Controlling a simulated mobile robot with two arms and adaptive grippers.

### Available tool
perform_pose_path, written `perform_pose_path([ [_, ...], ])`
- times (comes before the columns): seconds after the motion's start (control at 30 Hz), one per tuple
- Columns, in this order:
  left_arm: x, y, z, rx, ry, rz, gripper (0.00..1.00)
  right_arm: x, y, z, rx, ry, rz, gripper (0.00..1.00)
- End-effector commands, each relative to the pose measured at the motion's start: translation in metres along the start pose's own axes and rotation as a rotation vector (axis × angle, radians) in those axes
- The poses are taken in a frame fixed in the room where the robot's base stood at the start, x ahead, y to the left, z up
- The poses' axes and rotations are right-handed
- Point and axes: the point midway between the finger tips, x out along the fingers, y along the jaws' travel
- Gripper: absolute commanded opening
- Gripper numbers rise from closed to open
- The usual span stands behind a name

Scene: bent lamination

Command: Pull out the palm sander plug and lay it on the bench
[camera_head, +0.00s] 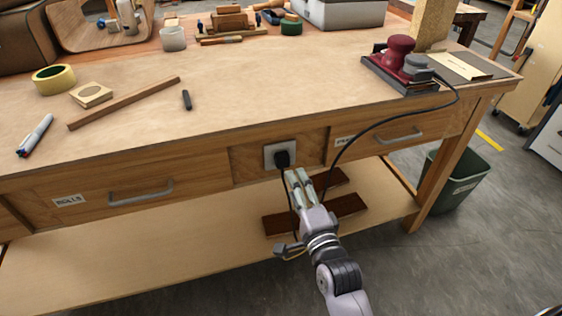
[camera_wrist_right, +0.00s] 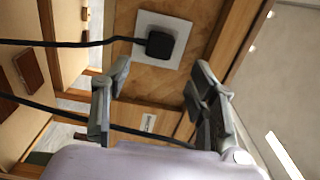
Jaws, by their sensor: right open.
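The black plug (camera_head: 282,158) sits in a pale socket plate (camera_head: 270,149) on the bench's front, between two drawers. In the right wrist view the plug (camera_wrist_right: 160,44) shows on its plate (camera_wrist_right: 181,67), beyond the fingertips. My right gripper (camera_head: 299,178) is just below and in front of the plug; in the wrist view (camera_wrist_right: 160,80) its fingers are apart with nothing between them. The palm sander (camera_head: 398,58), dark red and grey, rests at the right of the bench top (camera_head: 230,98). A black cord (camera_head: 370,128) runs from it over the front edge. My left gripper is not in view.
Drawer handles (camera_head: 141,193) stick out. A green bin (camera_head: 457,182) stands at the right.

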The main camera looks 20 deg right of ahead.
Motion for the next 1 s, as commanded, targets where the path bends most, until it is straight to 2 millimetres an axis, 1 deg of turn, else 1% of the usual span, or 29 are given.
perform_pose_path([
  [0.13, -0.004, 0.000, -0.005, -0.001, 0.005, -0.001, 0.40, 0.006, 0.001, 0.000, -0.001, 0.000, -0.002, 0.53],
  [0.27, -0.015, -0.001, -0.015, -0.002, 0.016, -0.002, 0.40, 0.017, 0.002, 0.000, -0.001, -0.001, -0.001, 0.53],
  [0.4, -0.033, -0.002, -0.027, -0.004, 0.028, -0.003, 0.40, 0.031, 0.002, 0.000, -0.002, 0.000, -0.002, 0.53],
  [0.63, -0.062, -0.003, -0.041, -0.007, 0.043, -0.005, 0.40, 0.053, 0.001, 0.000, -0.001, 0.000, -0.001, 0.53],
  [0.8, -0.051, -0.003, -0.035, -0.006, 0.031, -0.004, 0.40, 0.074, 0.000, 0.000, 0.000, -0.001, 0.001, 0.53],
  [1.0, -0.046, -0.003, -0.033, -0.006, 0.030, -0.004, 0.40, 0.087, 0.000, 0.000, -0.001, 0.000, 0.000, 0.53],
])
